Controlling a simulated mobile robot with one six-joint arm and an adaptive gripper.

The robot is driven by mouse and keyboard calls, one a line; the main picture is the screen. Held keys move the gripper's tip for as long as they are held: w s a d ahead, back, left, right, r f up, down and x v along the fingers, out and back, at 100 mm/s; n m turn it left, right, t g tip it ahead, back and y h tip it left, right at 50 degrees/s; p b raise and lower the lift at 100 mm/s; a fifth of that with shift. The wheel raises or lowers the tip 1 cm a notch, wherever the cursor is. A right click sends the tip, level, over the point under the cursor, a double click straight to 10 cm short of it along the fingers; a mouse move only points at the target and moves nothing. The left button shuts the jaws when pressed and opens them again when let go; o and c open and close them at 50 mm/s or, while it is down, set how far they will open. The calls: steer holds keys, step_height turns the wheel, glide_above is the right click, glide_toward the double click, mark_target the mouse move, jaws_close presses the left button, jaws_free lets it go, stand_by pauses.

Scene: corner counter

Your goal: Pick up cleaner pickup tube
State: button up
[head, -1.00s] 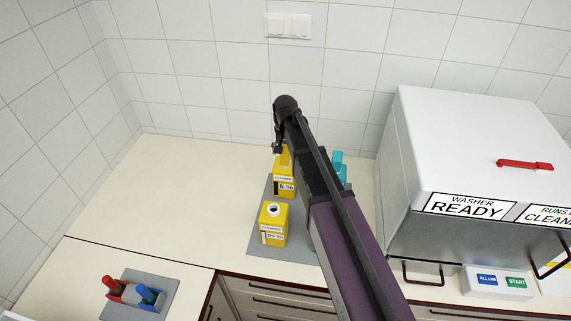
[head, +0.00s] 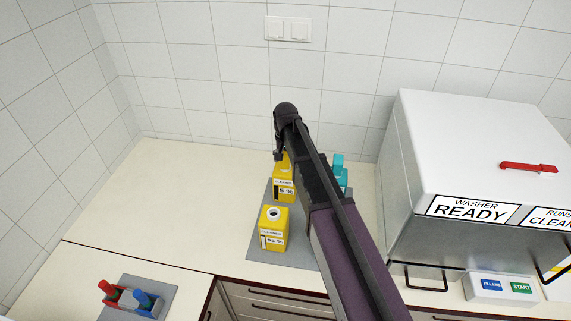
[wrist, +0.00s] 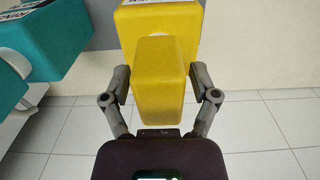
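The cleaner pickup tube shows as a yellow block-shaped head (wrist: 160,80) in the wrist view, between the fingers of my gripper (wrist: 161,85). The fingers stand on either side of it with what look like narrow gaps. Behind it is the larger yellow cleaner container (wrist: 175,18). In the head view that rear yellow container (head: 284,188), labelled 5 %, stands on a grey mat (head: 255,228). My arm and gripper partly cover its upper part, and the fingertips are hard to make out there. The tube's lower part is hidden.
A second yellow container (head: 272,236), labelled 95 % with an open top hole, stands in front. Teal containers (head: 341,178) are partly hidden behind my arm. The white washer (head: 470,140) stands at right. A red and blue item holder (head: 130,297) is at lower left.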

steer(key=c, duration=0.8)
steer(key=shift+o, duration=0.2)
steer(key=shift+r, duration=0.15)
step_height(320, 180, up, 18)
steer(key=p, duration=1.8)
steer(key=shift+f, duration=0.2)
steer(key=shift+s, duration=0.15)
